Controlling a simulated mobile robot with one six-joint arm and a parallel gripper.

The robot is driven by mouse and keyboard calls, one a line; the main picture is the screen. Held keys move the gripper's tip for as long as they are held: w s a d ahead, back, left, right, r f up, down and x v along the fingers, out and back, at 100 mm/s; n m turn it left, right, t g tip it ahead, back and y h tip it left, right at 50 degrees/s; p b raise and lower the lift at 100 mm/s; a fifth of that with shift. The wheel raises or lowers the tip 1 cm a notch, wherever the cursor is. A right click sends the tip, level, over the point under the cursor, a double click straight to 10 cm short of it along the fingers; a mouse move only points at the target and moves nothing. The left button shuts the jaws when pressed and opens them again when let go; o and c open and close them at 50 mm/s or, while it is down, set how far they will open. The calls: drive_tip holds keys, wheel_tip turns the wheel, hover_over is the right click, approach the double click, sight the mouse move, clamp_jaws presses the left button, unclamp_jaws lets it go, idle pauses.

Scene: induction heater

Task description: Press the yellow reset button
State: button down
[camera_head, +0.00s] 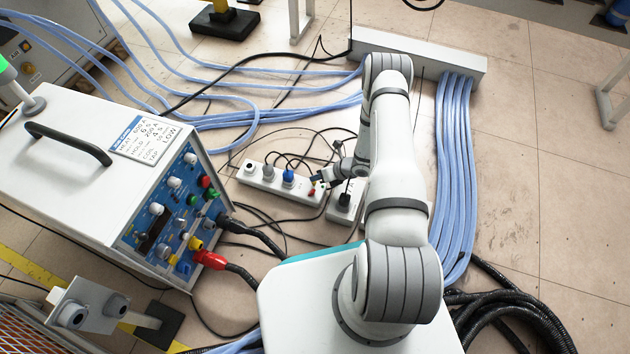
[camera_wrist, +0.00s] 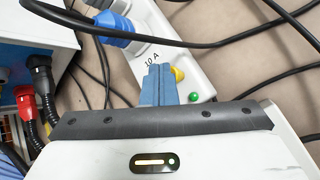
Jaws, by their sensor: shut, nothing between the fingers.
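The yellow button (camera_wrist: 179,74) sits on the white power strip (camera_wrist: 172,50) beside a "10 A" label, with a green light (camera_wrist: 194,97) close by. My gripper (camera_wrist: 158,72) is shut and empty, its blue-grey fingers over the strip just left of the yellow button in the wrist view, partly covering its edge. I cannot tell whether they touch it. In the head view my gripper (camera_head: 318,180) is low at the right end of the power strip (camera_head: 262,184); I cannot make out the yellow button there.
A blue plug (camera_wrist: 115,32) stands in the strip, with black cables crossing around it. A white heater unit (camera_head: 75,140) with red and black connectors stands at left. A white box (camera_head: 345,207) with a black plug lies beside the strip. Blue hoses (camera_head: 455,160) run along the right.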

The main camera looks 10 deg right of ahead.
sight(317, 186)
drive_tip(key=shift+f+b, duration=0.45)
drive_tip(key=shift+f, duration=0.15)
idle(0.3)
drive_tip(key=shift+r, duration=0.1)
drive_tip(key=shift+r+p, duration=0.9)
drive_tip(key=shift+r, duration=0.35)
wheel_tip(317, 186, up, 5)
drive_tip(key=p, duration=0.3)
idle(0.7)
